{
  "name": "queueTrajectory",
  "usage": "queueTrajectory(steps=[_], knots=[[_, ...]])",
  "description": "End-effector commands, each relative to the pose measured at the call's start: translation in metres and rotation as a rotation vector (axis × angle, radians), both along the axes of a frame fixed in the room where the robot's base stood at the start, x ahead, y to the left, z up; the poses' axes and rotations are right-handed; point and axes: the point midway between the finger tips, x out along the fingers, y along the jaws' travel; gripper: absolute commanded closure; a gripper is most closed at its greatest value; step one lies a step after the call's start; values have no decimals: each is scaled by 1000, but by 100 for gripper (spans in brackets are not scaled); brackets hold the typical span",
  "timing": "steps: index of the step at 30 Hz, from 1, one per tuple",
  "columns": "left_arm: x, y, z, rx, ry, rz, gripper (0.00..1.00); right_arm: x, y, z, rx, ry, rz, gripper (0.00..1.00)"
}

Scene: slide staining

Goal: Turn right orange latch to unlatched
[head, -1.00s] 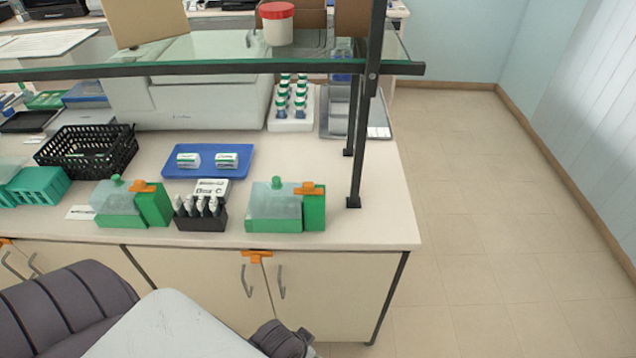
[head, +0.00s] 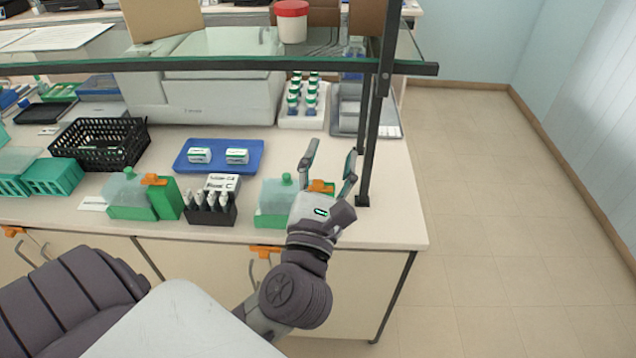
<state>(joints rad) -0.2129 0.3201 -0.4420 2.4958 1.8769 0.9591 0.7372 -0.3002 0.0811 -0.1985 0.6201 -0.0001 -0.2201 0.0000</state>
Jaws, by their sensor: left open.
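The right green box (head: 270,208) with a pale clear lid stands near the counter's front right. An orange latch (head: 320,186) on its top right shows between the fingers of my left gripper (head: 330,163). That gripper is open and empty, its fingers pointing away over the counter. I cannot tell whether it touches the latch; its palm hides part of the box. The left green box (head: 130,206) has an orange latch (head: 154,180) too. Orange latches also sit on the cabinet front at right (head: 265,252) and left (head: 13,231). My right gripper is not in view.
A black vial rack (head: 210,216) stands between the boxes. A blue tray (head: 218,164) lies behind it. A dark shelf post (head: 363,185) stands close right of my gripper, and a glass shelf (head: 225,65) spans above. Floor at right is clear.

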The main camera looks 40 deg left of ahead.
Motion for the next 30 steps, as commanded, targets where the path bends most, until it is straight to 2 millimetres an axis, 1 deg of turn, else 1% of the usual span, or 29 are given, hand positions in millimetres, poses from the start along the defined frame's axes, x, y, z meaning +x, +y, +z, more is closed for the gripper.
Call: queueTrajectory(steps=[1, 4, 6, 9, 13, 17, 20, 30], knots=[[2, 8, -19, -119, 63, 24, 48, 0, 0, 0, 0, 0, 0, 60], [0, 17, -60, -329, 204, 81, 48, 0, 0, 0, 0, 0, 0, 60], [-5, 19, -85, -430, 291, 118, 48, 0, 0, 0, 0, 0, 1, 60], [-13, 19, -109, -521, 385, 160, 48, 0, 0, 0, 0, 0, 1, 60], [-17, 19, -123, -566, 441, 187, 48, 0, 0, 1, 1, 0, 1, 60], [-9, 25, -127, -567, 446, 193, 48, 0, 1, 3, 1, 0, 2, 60], [4, 34, -133, -565, 446, 195, 48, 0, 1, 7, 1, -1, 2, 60], [61, 69, -160, -563, 445, 193, 48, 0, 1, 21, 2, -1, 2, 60]])
